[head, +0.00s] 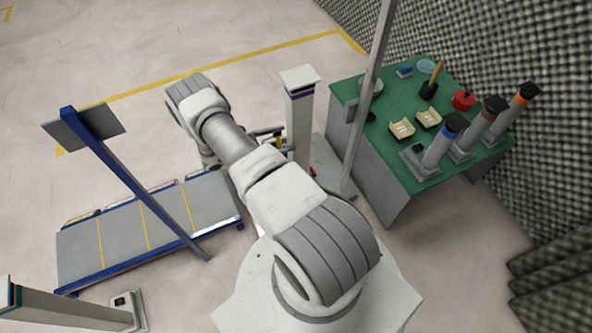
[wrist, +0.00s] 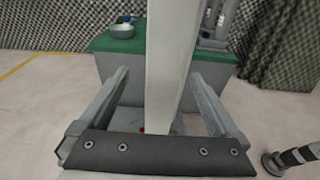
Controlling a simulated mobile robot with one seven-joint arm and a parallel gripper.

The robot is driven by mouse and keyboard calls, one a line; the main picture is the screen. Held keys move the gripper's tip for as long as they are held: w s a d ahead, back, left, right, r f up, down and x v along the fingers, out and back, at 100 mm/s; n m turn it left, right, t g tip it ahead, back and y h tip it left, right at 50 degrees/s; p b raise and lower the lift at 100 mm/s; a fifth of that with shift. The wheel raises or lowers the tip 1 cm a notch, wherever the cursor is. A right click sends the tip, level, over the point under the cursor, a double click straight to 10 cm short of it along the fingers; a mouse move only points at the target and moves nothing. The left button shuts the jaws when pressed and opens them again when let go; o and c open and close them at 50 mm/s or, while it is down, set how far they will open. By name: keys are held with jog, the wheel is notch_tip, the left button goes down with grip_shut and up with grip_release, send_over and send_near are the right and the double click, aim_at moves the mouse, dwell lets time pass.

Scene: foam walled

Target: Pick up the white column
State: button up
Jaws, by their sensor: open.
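The white column (head: 300,125) stands upright on the floor in the head view, with a flat pale cap and a dark purple band below it. My gripper (head: 277,138) is open at the column's left side in the head view. In the wrist view a pale upright shaft, which looks like the white column (wrist: 169,70), runs through the gap between the two fingers of my gripper (wrist: 160,78). Both fingers look apart from it, though the depth is hard to judge. The column's top is out of the wrist view, and its foot is partly hidden.
A green-topped table (head: 402,90) with small trays, tools and several banded cylinders stands to the right. A tall thin grey post (head: 366,95) rises between column and table. A blue-framed grey platform (head: 120,237) lies left. Open floor (head: 90,50) is at upper left.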

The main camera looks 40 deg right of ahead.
aim_at(289, 138)
jog(key=x, duration=0.4)
jog(key=shift+b, duration=0.3)
jog(key=x, duration=0.2)
jog(key=b+x, duration=0.1)
jog(key=x, duration=0.1)
jog(key=shift+s, duration=0.35)
jog(key=shift+s+d+b, duration=0.1)
jog(key=shift+d+b, duration=0.25)
jog(key=shift+d, duration=0.05)
grip_shut()
jog(key=shift+r, duration=0.25)
